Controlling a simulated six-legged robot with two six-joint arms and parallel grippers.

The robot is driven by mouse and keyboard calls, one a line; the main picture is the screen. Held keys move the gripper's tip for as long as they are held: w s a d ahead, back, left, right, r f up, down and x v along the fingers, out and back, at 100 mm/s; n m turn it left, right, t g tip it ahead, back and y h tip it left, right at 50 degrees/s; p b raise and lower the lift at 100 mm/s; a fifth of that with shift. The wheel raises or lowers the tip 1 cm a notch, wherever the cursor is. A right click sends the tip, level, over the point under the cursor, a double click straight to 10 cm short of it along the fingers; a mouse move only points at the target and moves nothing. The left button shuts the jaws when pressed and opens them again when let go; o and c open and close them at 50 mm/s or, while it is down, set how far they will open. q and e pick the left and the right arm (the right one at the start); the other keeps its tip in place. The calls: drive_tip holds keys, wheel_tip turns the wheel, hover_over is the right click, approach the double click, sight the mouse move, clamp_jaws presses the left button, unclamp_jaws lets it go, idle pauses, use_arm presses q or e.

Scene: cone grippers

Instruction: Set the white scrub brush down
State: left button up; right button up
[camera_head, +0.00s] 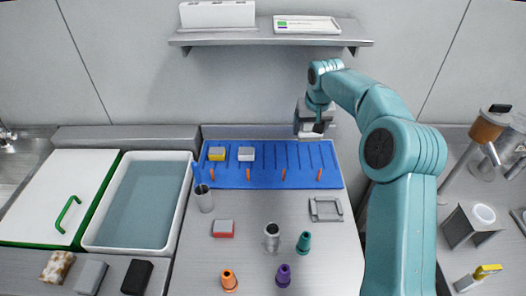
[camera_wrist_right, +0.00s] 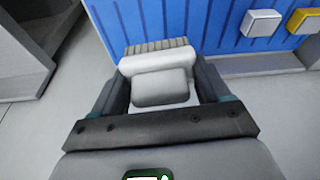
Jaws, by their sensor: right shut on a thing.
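The white scrub brush (camera_wrist_right: 152,64) is between the fingers of my right gripper (camera_wrist_right: 155,90), which is shut on it. Its grey bristles (camera_wrist_right: 158,45) point away from the gripper, toward the ribbed blue mat (camera_wrist_right: 180,18) in the wrist view. In the head view my right gripper (camera_head: 315,122) is over the back right part of the blue mat (camera_head: 265,178), below the shelf; it largely hides the brush there. I cannot tell how high the brush is above the mat. My left gripper is not in view.
A yellow-edged block (camera_head: 216,154) and a white-grey block (camera_head: 246,154) sit on the mat's left, with several orange pegs along its front. A wall shelf (camera_head: 270,38) is above. Cones, a metal cup (camera_head: 272,238) and a grey frame (camera_head: 326,209) stand in front.

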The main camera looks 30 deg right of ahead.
drive_tip(key=shift+m, duration=0.5)
drive_tip(key=s+d+f, duration=0.1)
drive_tip(key=f, duration=0.2)
drive_tip(key=d+f+p, duration=0.1)
drive_tip(key=d+f, duration=0.1)
drive_tip(key=f, duration=0.2)
drive_tip(key=s+d+f+p, duration=0.1)
drive_tip(key=f, duration=0.3)
drive_tip(key=shift+s+d, duration=0.2)
drive_tip(key=shift+s, duration=0.15)
drive_tip(key=shift+w+d+f, duration=0.1)
drive_tip(key=shift+w+f, duration=0.05)
drive_tip(key=shift+f, duration=0.15)
